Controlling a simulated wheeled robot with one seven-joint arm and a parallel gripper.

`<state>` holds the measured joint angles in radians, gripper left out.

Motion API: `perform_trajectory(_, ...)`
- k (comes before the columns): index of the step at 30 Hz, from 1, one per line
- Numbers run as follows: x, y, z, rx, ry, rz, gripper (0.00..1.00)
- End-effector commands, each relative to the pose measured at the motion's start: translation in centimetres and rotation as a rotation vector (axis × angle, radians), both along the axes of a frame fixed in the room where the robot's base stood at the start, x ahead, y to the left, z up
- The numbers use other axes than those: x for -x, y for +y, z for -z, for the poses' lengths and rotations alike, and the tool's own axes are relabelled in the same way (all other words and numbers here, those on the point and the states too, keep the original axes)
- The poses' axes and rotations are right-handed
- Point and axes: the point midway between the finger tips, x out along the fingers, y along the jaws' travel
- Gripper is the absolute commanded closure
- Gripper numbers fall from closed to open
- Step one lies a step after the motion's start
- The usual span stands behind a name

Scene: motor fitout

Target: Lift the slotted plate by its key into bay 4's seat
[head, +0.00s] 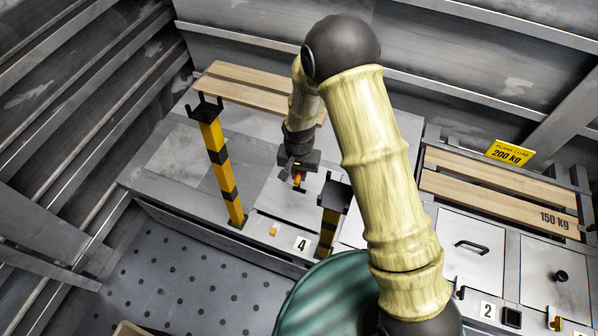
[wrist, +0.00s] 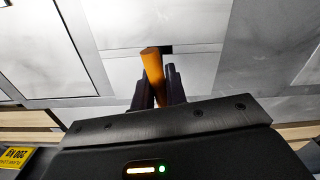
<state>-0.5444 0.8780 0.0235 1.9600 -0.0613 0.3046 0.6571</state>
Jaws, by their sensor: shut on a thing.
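My gripper (head: 298,177) is shut on an orange key (wrist: 153,64), which stands upright between its two dark fingers. In the head view the gripper is above the bay marked 4 (head: 302,244), between two striped posts. A pale plate (head: 284,203) lies below the gripper there. In the wrist view the plate (wrist: 190,68) shows a small black slot just behind the key's end. I cannot tell whether the key is in the slot or above it, or whether the plate is raised. My arm hides part of the area to the right.
Yellow-and-black posts (head: 220,165) and (head: 329,225) stand left and right of the gripper. Planks (head: 250,90) lie behind. More planks (head: 500,190) and a yellow load sign (head: 510,153) are right. A handled cover (head: 470,265) and the bay 2 label (head: 487,310) are front right.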

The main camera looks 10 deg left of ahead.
Motion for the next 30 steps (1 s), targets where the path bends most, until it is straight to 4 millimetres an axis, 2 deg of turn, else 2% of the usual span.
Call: perform_trajectory(30,-0.05,0.03,0.64,-0.001,-0.002,0.0,1.0)
